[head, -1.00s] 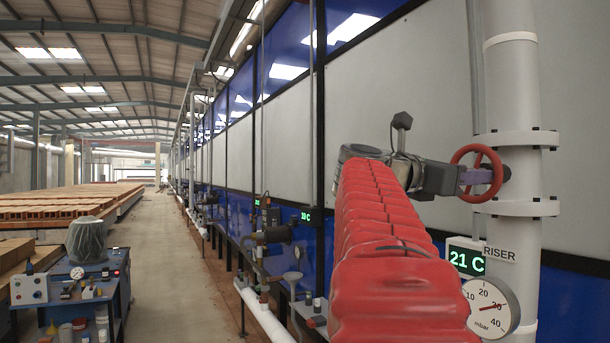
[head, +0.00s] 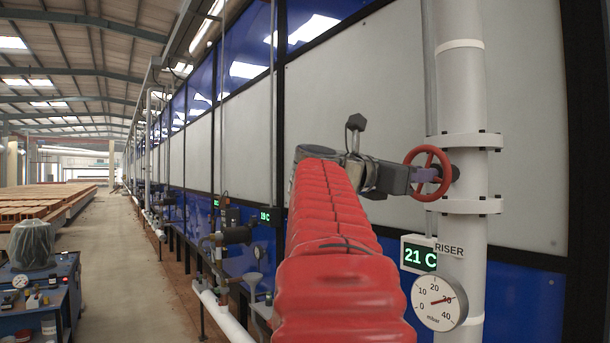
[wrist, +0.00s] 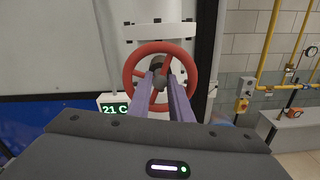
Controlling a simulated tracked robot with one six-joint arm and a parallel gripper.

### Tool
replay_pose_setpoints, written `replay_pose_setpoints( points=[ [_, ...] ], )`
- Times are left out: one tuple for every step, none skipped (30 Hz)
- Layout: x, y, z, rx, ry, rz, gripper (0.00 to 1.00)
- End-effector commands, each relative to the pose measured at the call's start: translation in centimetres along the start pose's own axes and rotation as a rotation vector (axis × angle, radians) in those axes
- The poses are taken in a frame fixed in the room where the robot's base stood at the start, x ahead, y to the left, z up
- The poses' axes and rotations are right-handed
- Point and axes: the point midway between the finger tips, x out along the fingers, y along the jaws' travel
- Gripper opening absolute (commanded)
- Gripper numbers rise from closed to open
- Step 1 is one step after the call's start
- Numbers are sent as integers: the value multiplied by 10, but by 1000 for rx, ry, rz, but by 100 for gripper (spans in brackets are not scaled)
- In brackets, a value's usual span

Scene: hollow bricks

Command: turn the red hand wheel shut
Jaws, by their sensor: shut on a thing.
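The red hand wheel (head: 408,165) is mounted on the side of a light grey vertical riser pipe (head: 463,100) at the right of the head view. It also fills the upper middle of the wrist view (wrist: 128,72), facing me, with its spokes and dark hub showing. My gripper (head: 432,175) is at the wheel, its purple fingers reaching in at the middle. In the wrist view the two fingers (wrist: 165,88) lie on either side of the hub area and are shut on the wheel. The exact contact is partly hidden by the fingers.
A 21 C display (head: 419,257) and a round mbar gauge (head: 439,302) sit below the wheel. Flanges (head: 468,206) ring the pipe close by. A blue and white panelled wall (head: 380,90) stands behind. A blue bench (head: 62,290) is at left; the aisle (head: 125,250) is clear.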

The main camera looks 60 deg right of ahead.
Motion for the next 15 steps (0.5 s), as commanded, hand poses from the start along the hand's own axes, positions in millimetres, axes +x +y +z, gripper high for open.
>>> replay_pose_setpoints(
  points=[
    [-2, -3, -1, 6, 4, -8, 0],
    [-2, -4, -1, 10, 4, -8, 0],
    [-3, -4, -1, 16, 4, -8, 0],
    [-3, -4, 0, 19, 4, -8, 0],
    [-4, -4, 0, 21, 4, -8, 0],
    [-4, -4, 0, 24, 4, -8, 0],
    [-4, -4, 0, 26, 4, -8, 0],
    [-4, -4, 0, 28, 4, -8, 0],
    [-4, -4, 0, 31, 4, -8, 0],
    [-4, -5, 0, 34, 3, -8, 0],
    [-4, -5, 0, 37, 3, -9, 0],
    [-4, -5, 1, 41, 3, -9, 0],
    [-4, -5, 1, 44, 3, -9, 0],
    [-4, -5, 1, 47, 3, -9, 0],
    [-4, -5, 1, 51, 2, -9, 0]
  ],
)
